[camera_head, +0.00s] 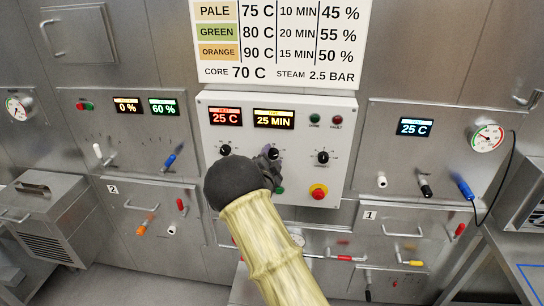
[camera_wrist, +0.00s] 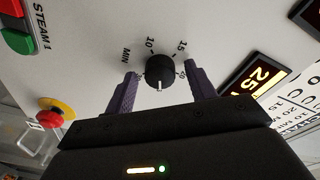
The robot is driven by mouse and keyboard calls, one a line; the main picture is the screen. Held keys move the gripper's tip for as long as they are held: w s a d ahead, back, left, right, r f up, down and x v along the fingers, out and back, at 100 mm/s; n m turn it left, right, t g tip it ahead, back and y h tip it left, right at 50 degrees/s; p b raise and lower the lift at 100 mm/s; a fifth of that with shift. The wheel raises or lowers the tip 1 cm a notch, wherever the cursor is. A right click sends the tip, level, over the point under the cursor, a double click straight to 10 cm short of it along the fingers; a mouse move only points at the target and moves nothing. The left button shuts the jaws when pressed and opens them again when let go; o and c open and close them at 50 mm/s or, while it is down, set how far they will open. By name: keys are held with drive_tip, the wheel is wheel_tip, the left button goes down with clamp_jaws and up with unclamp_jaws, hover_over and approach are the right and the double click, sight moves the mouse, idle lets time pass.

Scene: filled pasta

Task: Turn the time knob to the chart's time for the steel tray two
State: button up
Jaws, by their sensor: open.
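The time knob (camera_wrist: 159,70) is round and black, with a white pointer toward the bottom of the wrist view. The marks MIN, 10 and 15 show around it. My gripper (camera_wrist: 161,82) is open, with one finger on each side of the knob; I cannot tell whether they touch it. In the head view my gripper (camera_head: 268,156) hides most of this knob. The time display (camera_head: 273,118) reads 25 MIN. The chart (camera_head: 282,42) lists pale 10 MIN, green 20 MIN and orange 15 MIN. I cannot make out a steel tray two or its contents.
The heat display (camera_head: 225,117) reads 25 C above a left knob (camera_head: 225,150). A right knob (camera_head: 323,157) and a red emergency button (camera_head: 318,191) are close by. A green button sits just below my gripper. Labels 2 (camera_head: 113,189) and 1 (camera_head: 370,215) mark lower panels.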

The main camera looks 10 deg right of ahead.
drive_tip(key=c, duration=1)
drive_tip(key=shift+o, duration=0.2)
drive_tip(key=shift+f+n+b, duration=0.15)
drive_tip(key=shift+n+b, duration=0.15)
drive_tip(key=shift+b, duration=0.2)
drive_tip(key=shift+f+n+b, duration=0.1)
drive_tip(key=shift+n+b, duration=0.3)
drive_tip(key=shift+b, duration=0.25)
drive_tip(key=n+b, duration=0.4)
drive_tip(key=shift+f, duration=0.1)
drive_tip(key=n+t+b, duration=0.1)
drive_tip(key=n+b, duration=0.1)
drive_tip(key=n, duration=0.2)
drive_tip(key=shift+n+b, duration=0.3)
drive_tip(key=shift+n, duration=0.1)
drive_tip(key=shift+s+n+y+b, duration=0.1)
drive_tip(key=shift+n+y+b, duration=0.35)
drive_tip(key=shift+n, duration=1.45)
